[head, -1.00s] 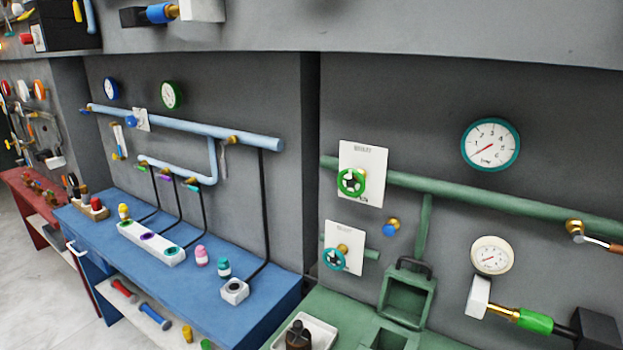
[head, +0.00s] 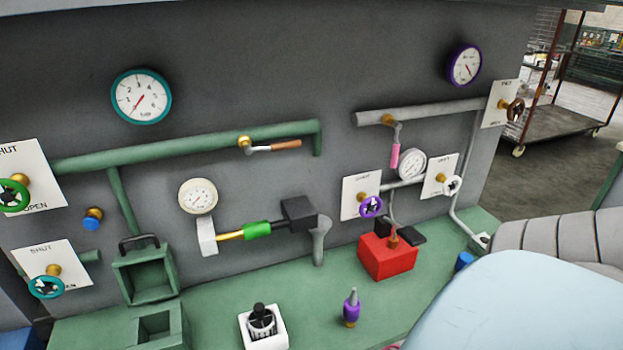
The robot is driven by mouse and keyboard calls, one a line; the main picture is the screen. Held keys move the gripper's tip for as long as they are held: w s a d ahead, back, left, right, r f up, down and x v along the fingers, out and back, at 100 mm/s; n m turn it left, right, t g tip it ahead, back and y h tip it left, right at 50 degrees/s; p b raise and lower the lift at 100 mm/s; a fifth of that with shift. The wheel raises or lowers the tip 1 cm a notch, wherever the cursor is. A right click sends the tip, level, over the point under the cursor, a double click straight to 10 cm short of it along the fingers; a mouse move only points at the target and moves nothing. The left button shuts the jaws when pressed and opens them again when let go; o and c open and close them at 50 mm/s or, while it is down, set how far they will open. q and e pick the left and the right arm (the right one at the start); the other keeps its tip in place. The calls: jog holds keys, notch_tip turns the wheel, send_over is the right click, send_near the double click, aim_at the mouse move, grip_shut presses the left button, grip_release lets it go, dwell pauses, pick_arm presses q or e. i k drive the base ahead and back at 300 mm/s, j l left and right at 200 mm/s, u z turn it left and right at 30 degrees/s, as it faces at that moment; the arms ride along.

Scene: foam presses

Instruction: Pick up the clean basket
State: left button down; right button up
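I cannot pick out the clean basket with certainty. A small white square holder (head: 251,331) stands at the bottom of the head view on the green bench, with a dark-topped, ribbed item (head: 262,322) in it. I cannot tell whether this item is a basket. Neither of my grippers shows in the head view.
The green bench (head: 215,300) also bears a green open box (head: 150,294), a purple-bodied bottle (head: 352,308) and a red box (head: 388,262). Pipes, valves and gauges line the grey wall. A large pale-blue rounded shape hides the lower right. A wheeled rack stands beyond.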

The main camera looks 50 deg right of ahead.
aim_at(261, 322)
jog(key=z, duration=1.15)
